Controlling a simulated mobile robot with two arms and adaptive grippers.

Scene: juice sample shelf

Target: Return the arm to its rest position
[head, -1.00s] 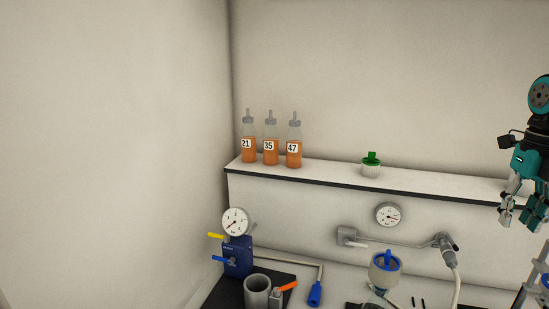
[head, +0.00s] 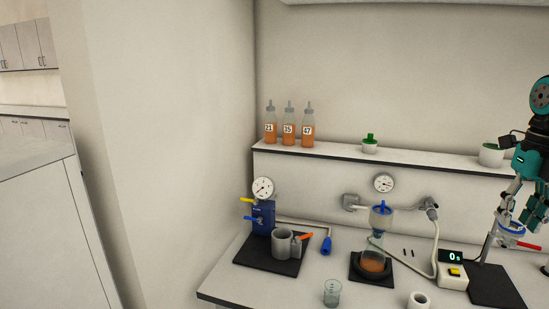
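My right gripper (head: 518,213) hangs at the right edge of the head view, below its teal and black wrist. Its fingers point down and are spread apart, with nothing seen between them. It appears in front of a stand with a blue ring and a red handle (head: 522,244); I cannot tell the gap between them. My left gripper is not in view. Three orange juice bottles, labelled 21 (head: 270,127), 35 (head: 289,128) and 47 (head: 308,129), stand upright on the wall shelf (head: 420,160).
The bench holds a blue pump unit (head: 263,217) with a gauge, a filter flask (head: 373,260), a small beaker (head: 332,293) and a digital display box (head: 453,270). A wall (head: 170,150) closes the left side.

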